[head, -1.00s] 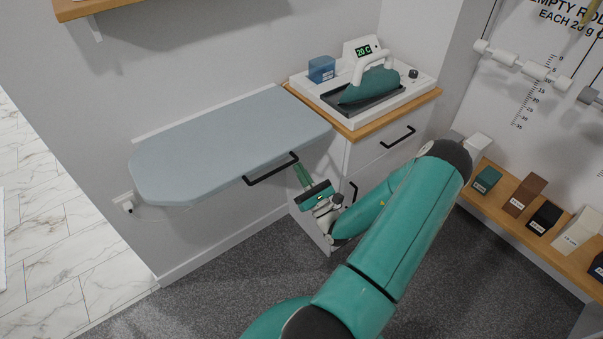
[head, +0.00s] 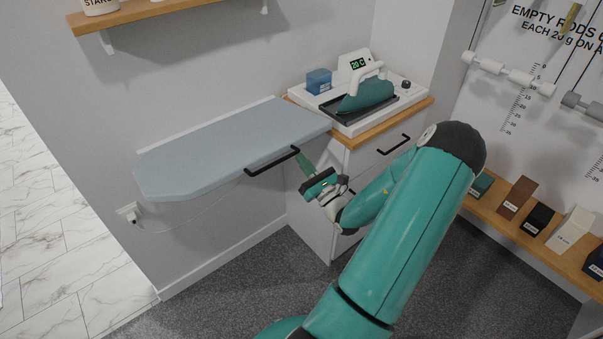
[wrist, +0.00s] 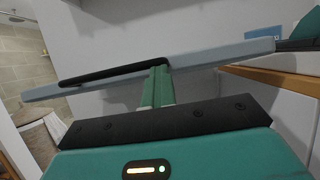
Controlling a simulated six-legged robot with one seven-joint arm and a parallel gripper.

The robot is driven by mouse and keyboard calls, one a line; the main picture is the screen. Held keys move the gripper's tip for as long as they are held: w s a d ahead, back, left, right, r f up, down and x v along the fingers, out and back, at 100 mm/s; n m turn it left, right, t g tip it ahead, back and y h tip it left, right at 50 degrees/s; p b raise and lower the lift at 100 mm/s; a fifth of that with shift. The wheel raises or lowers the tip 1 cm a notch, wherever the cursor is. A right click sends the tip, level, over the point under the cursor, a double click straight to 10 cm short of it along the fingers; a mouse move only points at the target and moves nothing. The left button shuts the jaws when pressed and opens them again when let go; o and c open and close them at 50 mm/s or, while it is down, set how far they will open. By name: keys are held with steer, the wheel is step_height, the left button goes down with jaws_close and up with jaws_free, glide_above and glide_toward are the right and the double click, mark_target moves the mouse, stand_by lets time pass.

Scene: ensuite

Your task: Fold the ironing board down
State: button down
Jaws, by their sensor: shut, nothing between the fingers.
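The ironing board (head: 225,145) has a pale blue-grey cover and juts out level from the wall in the head view. A black bar handle (head: 271,162) runs along its front edge. In the wrist view the board (wrist: 220,57) appears nearly edge-on, with the handle (wrist: 112,74) on its left part. My gripper (head: 303,160) is shut and empty, its green fingers close to the right end of the handle. In the wrist view the fingertips (wrist: 159,70) overlap the board's edge by the handle's right end; I cannot tell whether they touch.
A cabinet (head: 310,198) stands right of the board, with a teal iron (head: 368,95) and a blue box (head: 319,81) on top. A shelf (head: 150,14) is on the wall above. A cord hangs from a socket (head: 128,213) below the board. Open carpet lies in front.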

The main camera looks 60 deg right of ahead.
steer(key=r, duration=0.5)
steer(key=shift+w+d+r, duration=0.15)
steer(key=shift+w+r, duration=0.05)
steer(key=shift+w, duration=0.15)
steer(key=shift+f, duration=0.15)
steer(key=v, duration=1.3)
steer(key=shift+w+f+g, duration=0.15)
steer(key=shift+f+g, duration=0.15)
steer(key=shift+f, duration=0.15)
